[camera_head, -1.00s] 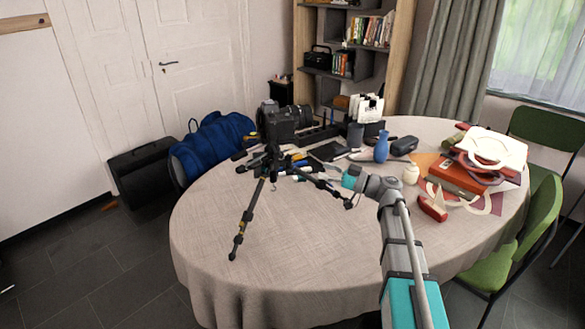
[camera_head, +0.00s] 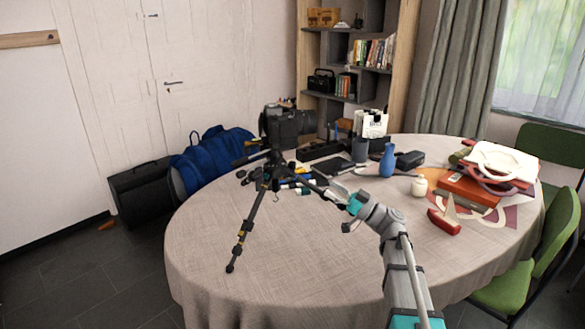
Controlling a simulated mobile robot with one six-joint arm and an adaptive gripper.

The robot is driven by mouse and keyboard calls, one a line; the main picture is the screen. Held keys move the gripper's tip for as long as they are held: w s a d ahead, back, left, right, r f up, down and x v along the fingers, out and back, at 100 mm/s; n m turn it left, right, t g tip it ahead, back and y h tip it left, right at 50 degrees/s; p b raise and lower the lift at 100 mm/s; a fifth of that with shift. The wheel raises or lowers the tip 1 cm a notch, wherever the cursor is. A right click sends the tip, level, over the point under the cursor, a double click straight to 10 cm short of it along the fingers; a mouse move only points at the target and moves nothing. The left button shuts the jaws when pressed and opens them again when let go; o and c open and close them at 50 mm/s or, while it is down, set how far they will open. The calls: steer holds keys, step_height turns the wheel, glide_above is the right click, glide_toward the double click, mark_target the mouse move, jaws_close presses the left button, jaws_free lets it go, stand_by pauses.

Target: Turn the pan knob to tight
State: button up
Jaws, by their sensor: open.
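A black camera (camera_head: 290,125) sits on top of a small black tripod (camera_head: 246,225), which stands with spread legs on the left part of the table. The pan knob is too small to make out among the dark parts under the camera. My gripper (camera_head: 338,190) is open and empty, to the right of the tripod and lower than the camera. It points toward the tripod and appears close to its right leg in the picture. I cannot tell whether it touches the leg.
The round table (camera_head: 300,270) has a beige cloth, clear at the front. Pens and tools lie behind the tripod. A blue vase (camera_head: 388,160), a white jar (camera_head: 419,186), a red stapler-like object (camera_head: 444,222) and stacked books (camera_head: 468,192) stand right. A green chair (camera_head: 540,250) is at the right edge.

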mark_target(292, 166)
steer(key=shift+a, duration=0.1)
steer(key=shift+p+x, duration=2.6)
steer(key=shift+x, duration=4.2)
steer(key=shift+f, duration=0.1)
jaws_close()
